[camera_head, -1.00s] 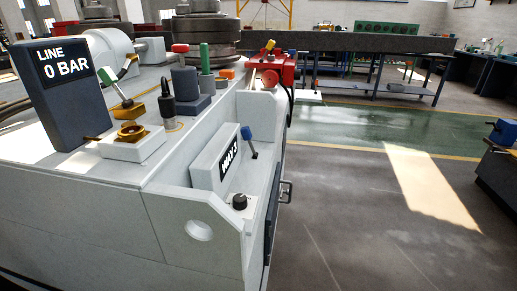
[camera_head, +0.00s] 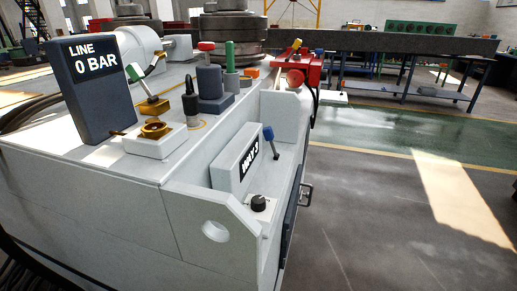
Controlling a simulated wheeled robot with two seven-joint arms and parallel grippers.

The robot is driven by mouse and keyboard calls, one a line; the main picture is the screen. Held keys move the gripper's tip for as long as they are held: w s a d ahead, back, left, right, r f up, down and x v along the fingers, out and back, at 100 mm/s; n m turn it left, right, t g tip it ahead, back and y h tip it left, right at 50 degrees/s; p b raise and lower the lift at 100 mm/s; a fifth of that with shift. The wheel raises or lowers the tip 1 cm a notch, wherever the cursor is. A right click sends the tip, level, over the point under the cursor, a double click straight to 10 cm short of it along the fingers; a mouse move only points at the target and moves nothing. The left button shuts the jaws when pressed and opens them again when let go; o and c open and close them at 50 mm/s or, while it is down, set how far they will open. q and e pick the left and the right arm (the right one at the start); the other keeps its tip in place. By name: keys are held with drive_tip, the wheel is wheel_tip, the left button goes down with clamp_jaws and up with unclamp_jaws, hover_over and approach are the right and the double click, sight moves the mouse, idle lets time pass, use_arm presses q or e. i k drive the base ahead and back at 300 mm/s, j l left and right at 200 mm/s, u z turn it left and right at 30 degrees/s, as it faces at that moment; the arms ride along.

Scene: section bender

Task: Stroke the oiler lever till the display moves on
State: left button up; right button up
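A dark display box (camera_head: 95,90) stands at the left of the machine top and reads "LINE 0 BAR". Right of it, a lever with a green and white grip (camera_head: 137,77) rises from a brass-coloured base (camera_head: 152,106). A brass cup (camera_head: 155,128) sits on a white block in front of it. Lower right, a grey box carries a dark plate (camera_head: 249,160) with tilted lettering, seemingly "WAY 3". A blue-tipped lever (camera_head: 269,136) stands beside it. I cannot tell which lever is the oiler's. Neither of my grippers is in view.
A black knob (camera_head: 258,203) sits on the lower front shelf. A dark cylinder (camera_head: 190,105), a green post (camera_head: 229,60) and a red-topped grey post (camera_head: 208,75) stand on the machine top. A red unit (camera_head: 305,72) is at the far end. Floor to the right is clear.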

sight(267, 131)
drive_tip(key=l+u, duration=0.25)
drive_tip(key=l, duration=0.2)
drive_tip(key=k+l+u, duration=0.25)
drive_tip(key=l, duration=0.15)
drive_tip(key=l+u, duration=0.25)
drive_tip(key=l, duration=0.2)
drive_tip(key=k+l+u, duration=0.25)
drive_tip(key=i+l+u, duration=0.3)
drive_tip(key=l, duration=0.15)
drive_tip(key=i+l+u, duration=0.15)
drive_tip(key=l+u, duration=0.2)
drive_tip(key=i+l+u, duration=0.15)
drive_tip(key=l+u, duration=0.15)
drive_tip(key=l, duration=0.3)
drive_tip(key=i+l+u, duration=0.1)
drive_tip(key=l+u, duration=0.2)
drive_tip(key=l, duration=0.25)
drive_tip(key=l+u, duration=0.3)
drive_tip(key=l, duration=0.25)
